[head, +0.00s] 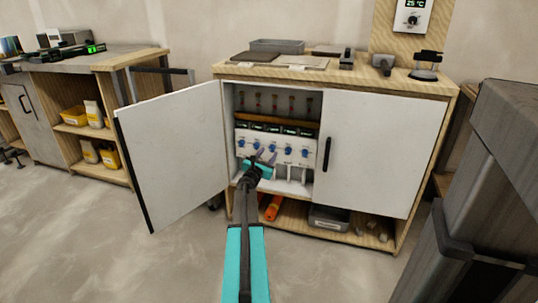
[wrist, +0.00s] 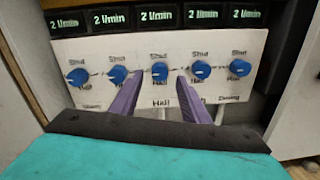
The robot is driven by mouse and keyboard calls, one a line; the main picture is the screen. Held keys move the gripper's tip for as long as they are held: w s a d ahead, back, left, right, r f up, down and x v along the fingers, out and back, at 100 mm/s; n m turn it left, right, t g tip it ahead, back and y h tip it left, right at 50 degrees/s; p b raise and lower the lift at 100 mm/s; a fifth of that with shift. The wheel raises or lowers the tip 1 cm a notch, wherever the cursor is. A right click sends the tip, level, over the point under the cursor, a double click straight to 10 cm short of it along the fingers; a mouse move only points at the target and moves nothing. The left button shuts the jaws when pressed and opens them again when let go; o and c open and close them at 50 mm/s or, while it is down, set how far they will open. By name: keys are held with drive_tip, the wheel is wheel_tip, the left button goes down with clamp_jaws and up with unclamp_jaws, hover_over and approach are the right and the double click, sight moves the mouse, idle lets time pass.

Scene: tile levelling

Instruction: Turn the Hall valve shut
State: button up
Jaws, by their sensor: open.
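The Hall valve is the middle blue knob (wrist: 160,72) in a row on a white panel, with "Shut" printed above it and "Hall" below. A light mark shows on its face; I cannot tell exactly where it points. My gripper (wrist: 159,79) is open, its two purple fingers reaching toward the panel on either side of this knob. I cannot tell whether they touch it. In the head view my gripper (head: 263,156) is inside the open cabinet, in front of the knob row. The display (wrist: 158,17) above the Hall knob reads 2 l/min.
Similar blue knobs stand close on both sides, such as the left neighbour (wrist: 118,75) and right neighbour (wrist: 201,70). The cabinet's left door (head: 175,150) is swung open; the right door (head: 370,155) is closed. A dark grey body (head: 490,190) stands at the right.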

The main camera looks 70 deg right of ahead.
sight(272, 148)
drive_tip(key=shift+d, duration=1.3)
drive_tip(key=c, duration=0.9)
drive_tip(key=shift+a, duration=0.25)
drive_tip(key=shift+c, duration=0.8)
drive_tip(key=shift+d, duration=0.2)
